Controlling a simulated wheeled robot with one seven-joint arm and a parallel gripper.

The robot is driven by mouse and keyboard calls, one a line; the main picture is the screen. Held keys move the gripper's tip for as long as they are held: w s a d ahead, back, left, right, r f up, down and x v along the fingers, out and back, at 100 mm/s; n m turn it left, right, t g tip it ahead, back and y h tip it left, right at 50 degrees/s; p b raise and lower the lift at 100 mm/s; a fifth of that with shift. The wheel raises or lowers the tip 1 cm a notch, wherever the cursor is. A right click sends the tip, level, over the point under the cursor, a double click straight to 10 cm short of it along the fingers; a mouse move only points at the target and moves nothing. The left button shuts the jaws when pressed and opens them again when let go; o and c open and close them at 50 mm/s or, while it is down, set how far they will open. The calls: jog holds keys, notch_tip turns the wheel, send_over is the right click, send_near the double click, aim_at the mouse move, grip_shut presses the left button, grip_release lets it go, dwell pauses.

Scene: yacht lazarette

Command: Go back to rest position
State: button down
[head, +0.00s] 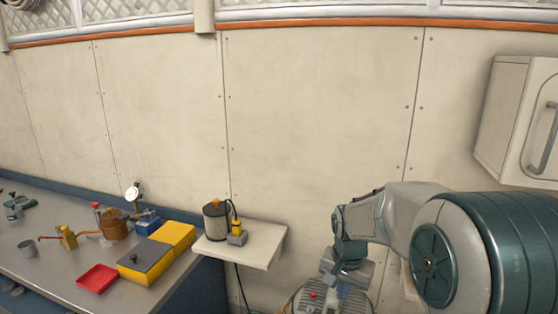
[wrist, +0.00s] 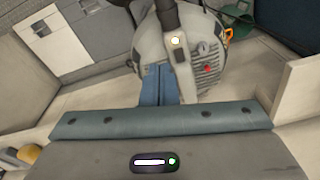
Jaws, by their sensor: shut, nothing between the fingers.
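My gripper (head: 343,292) points down in the lower right of the head view, at the end of my bent arm. In the wrist view its two blue fingers (wrist: 159,70) lie side by side, shut, with nothing held between them. Below and behind it is a grey rounded machine (head: 300,302) with a red button. The machine also shows in the wrist view (wrist: 205,70), with a dark handle or hose above it. I cannot tell how much space there is between the fingertips and the machine.
A small wall shelf (head: 262,246) holds a dark cylinder (head: 214,224) and a yellow-grey device (head: 238,234). Left is a bench (head: 60,270) with a red tray (head: 98,279), a yellow box (head: 140,272) with grey lid, and fittings. A white cabinet (head: 500,115) hangs at right.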

jog(key=s+r+n+t, duration=0.1)
jog(key=s+r+n, duration=0.2)
jog(key=s, duration=0.7)
jog(key=s+r+n+t, duration=0.1)
jog(key=s+r+n, duration=0.2)
jog(key=s, duration=0.6)
jog(key=shift+s, duration=0.35)
jog(key=shift+a+f, duration=0.1)
jog(key=shift+a, duration=0.1)
